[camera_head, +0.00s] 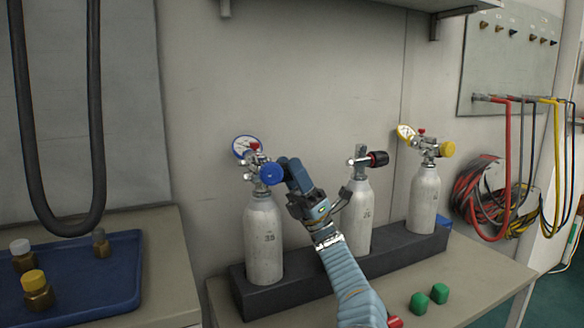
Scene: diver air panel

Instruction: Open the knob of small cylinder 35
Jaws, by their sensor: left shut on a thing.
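Small cylinder 35 (263,240) is the leftmost grey-white bottle, upright in a dark block; its number is small and hard to read. Its valve carries a blue round knob (271,174) facing right and forward, and a blue-rimmed gauge (246,147) at the upper left. My left gripper (284,168) reaches up from the lower middle, right of this cylinder. Its fingers are at the right side of the blue knob and shut on it. The far finger's contact is partly hidden. My right gripper is not in view.
The dark block (300,288) also holds a middle cylinder (357,215) with a black-red knob and a right cylinder (423,198) with a yellow knob. The middle one stands close behind my gripper. Green caps (419,302) lie in front. A blue tray (112,283) is at left.

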